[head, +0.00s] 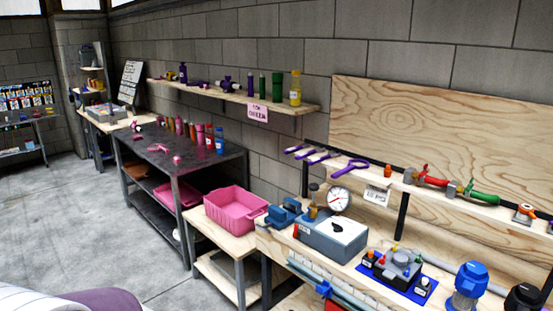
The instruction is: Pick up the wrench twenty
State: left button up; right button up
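Purple wrenches lie on the wooden shelf against the wall at right. Two thin ones, a left one (296,149) and one beside it (318,158), stick out toward the shelf's front edge. A third, larger purple wrench with a ring-shaped head (350,167) lies to their right. No number is readable on any of them, so I cannot tell which is wrench twenty. Neither of my grippers is in view.
Below the shelf, a wooden workbench (277,243) holds a grey gauge box (332,236), a blue vise (284,212) and a valve block (398,266). A pink bin (235,210) sits on a low table. Open concrete floor (70,232) lies at left.

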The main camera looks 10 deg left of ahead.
aim_at(331, 154)
jog(key=z, duration=0.6)
jog(key=i+j+z, duration=0.2)
jog(key=z, duration=0.15)
jog(key=i+j+z, duration=0.1)
jog(key=j+z, duration=0.3)
jog(key=i+j+z, duration=0.1)
jog(key=j+z, duration=0.6)
jog(key=j, duration=0.15)
